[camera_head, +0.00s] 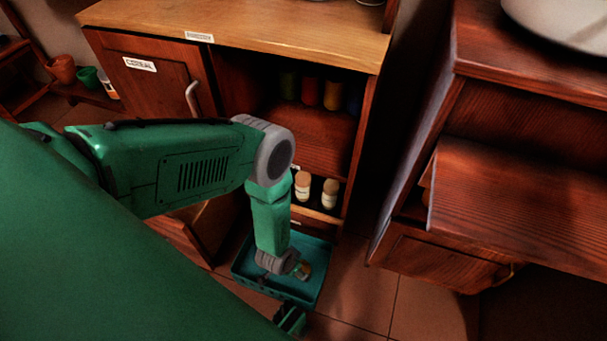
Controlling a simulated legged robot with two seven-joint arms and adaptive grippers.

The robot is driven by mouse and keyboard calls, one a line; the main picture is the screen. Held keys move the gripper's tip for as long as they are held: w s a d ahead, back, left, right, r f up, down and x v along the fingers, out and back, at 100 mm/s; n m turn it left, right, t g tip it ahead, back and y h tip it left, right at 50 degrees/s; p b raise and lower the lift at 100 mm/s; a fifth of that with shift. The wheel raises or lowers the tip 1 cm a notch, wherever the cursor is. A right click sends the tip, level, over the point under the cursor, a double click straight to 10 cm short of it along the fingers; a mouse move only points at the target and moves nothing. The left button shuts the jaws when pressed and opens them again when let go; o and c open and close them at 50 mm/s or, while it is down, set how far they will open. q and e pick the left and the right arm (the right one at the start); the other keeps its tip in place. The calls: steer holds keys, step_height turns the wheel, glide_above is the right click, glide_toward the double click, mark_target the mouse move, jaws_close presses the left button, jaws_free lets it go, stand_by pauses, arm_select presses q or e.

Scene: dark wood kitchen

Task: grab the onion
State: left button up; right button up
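A green arm, my left one, comes in from the left, bends at a grey joint and reaches down into a teal crate (316,292) on the floor. Its grey wrist is over the crate, and my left gripper is mostly hidden there, so its fingers cannot be made out. A small tan-brown thing (303,269) shows in the crate right beside the wrist. It may be the onion, but it is too small and partly covered to be sure. I cannot tell whether the gripper touches it. My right gripper does not show clearly anywhere.
A wooden cabinet (245,25) stands behind the crate. Its open shelves hold several coloured jars (309,92) and two pale-labelled bottles (329,194). A dark wood unit (520,190) stands at the right. Tiled floor (365,285) is clear right of the crate.

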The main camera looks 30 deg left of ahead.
mark_target(302, 269)
arm_select(q)
steer(key=b+x, duration=0.1)
steer(key=x, duration=0.1)
steer(key=b+x, duration=0.1)
steer(key=x, duration=0.2)
steer(key=shift+d+f, duration=0.2)
steer(key=shift+f, duration=0.05)
steer(key=b+x, duration=0.2)
steer(key=x, duration=0.1)
steer(key=b+x, duration=0.2)
steer(key=shift+w+a, duration=0.2)
steer(key=shift+a, duration=0.05)
steer(key=shift+w+f, duration=0.15)
steer(key=shift+w, duration=0.05)
steer(key=shift+d, duration=0.1)
steer(key=c, duration=1.3)
